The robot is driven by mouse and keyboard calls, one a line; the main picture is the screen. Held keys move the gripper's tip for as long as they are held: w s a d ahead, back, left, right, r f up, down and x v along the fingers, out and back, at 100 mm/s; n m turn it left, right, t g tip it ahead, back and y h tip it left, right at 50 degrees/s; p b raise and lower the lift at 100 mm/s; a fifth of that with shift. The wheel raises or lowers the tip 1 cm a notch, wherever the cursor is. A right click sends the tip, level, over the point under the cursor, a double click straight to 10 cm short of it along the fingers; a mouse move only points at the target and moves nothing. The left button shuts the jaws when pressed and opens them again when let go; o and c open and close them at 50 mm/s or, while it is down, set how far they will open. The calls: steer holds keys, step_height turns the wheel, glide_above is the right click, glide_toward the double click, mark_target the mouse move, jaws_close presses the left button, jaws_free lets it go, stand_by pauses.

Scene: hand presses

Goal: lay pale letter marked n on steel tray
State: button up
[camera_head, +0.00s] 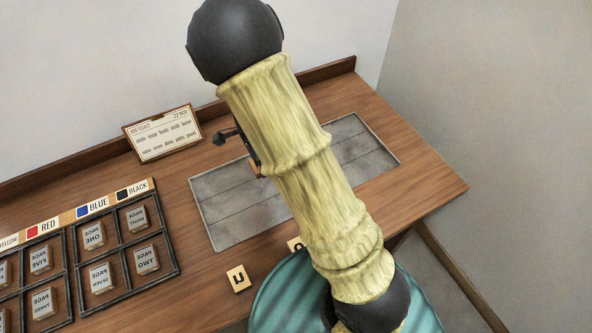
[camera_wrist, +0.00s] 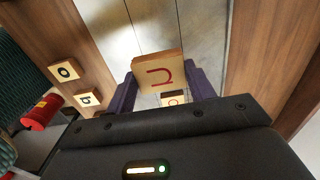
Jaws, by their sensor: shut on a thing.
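My gripper (camera_wrist: 165,88) is shut on a pale letter block marked with a red n (camera_wrist: 160,70), held between its two dark fingers. The steel tray (camera_wrist: 195,35) lies behind the block in the wrist view. In the head view the steel tray (camera_head: 225,215) is on the wooden desk, partly hidden by my arm, and a dark part of my gripper (camera_head: 240,145) shows at its upper left. A smaller pale block (camera_wrist: 173,99) with a round mark shows between the fingers below the n; I cannot tell its exact height.
Two pale letter blocks (camera_wrist: 63,70) (camera_wrist: 87,99) lie on the wood beside the tray. A pale block (camera_head: 238,278) lies near the desk's front edge. A dark divided rack (camera_head: 178,272) with lettered blocks is at left. A job ticket (camera_head: 163,134) stands behind.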

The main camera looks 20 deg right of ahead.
glide_above(263, 188)
steer(key=shift+f, duration=3.15)
steer(key=shift+w+d+f, duration=0.1)
steer(key=shift+f, duration=1.8)
steer(key=o, duration=0.9)
steer(key=shift+f, duration=0.1)
steer(key=shift+o, duration=0.2)
